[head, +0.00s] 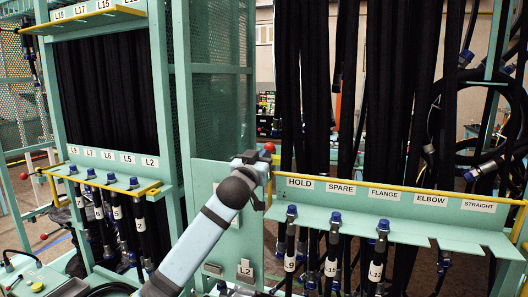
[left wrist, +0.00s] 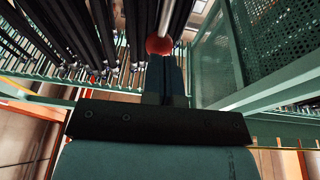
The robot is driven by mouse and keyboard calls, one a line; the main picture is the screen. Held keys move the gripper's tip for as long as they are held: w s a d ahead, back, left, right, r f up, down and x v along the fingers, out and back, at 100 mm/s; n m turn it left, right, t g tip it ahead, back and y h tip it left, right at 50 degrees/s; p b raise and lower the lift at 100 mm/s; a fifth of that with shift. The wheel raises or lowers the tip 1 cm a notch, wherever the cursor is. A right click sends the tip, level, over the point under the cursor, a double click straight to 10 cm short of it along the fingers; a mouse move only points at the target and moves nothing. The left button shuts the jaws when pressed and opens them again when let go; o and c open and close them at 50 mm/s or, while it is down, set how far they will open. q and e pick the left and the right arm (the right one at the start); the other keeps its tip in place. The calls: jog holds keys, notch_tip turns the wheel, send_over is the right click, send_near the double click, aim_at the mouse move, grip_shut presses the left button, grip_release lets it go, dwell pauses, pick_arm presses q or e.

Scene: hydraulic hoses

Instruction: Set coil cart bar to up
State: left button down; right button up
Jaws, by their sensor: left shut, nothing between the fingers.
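My left gripper (head: 258,160) is in the middle of the head view, in front of a green post between two hose racks. Its fingers are together and empty. A red ball knob (head: 269,147) shows just beyond its tip. In the left wrist view the red knob (left wrist: 158,45) sits at the end of a pale metal rod (left wrist: 167,18), right ahead of the closed fingers (left wrist: 166,82). I cannot tell whether they touch it. A yellow bar (head: 400,190) runs along the labelled right rack. I cannot tell which part is the coil cart bar. My right gripper is not in view.
Black hoses hang in the left rack (head: 188,120) and the right rack, with blue-capped hose ends along the front shelves. A coiled hose (head: 437,120) hangs at the far right. Another red knob (head: 23,176) shows at the far left. Mesh panels stand close by.

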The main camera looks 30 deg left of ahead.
aim_at(269, 147)
pick_arm(q)
jog(key=shift+w+a+r, duration=0.1)
jog(key=shift+w+r, duration=0.1)
jog(key=shift+w, duration=0.45)
jog(key=w+p, duration=0.1)
jog(key=w+g+p, duration=0.1)
jog(key=p, duration=0.1)
jog(key=w+a+r+p, duration=0.1)
jog(key=p, duration=0.1)
jog(key=shift+w, duration=0.5)
jog(key=shift+f, duration=0.1)
